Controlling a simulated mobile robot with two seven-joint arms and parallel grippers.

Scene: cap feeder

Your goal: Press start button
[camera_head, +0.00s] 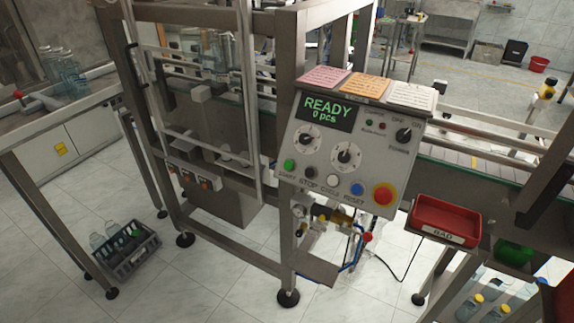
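The start button (289,164) is a green round button at the lower left of the grey control panel (322,168), with a START label beneath it. The panel's display (324,112) reads "READY 0 pcs" in green. To the right of the start button, in a row, are a black button (310,172), a white button (332,181), a blue button (357,188) and a large red emergency button (383,195) on a yellow ring. Nothing covers the start button. Neither of my grippers is in view.
A metal machine frame (289,230) carries the panel. A red tray (446,213) labelled BAD juts out to its right. A grey crate (126,252) with bottles stands on the floor at left. Open tiled floor lies in front.

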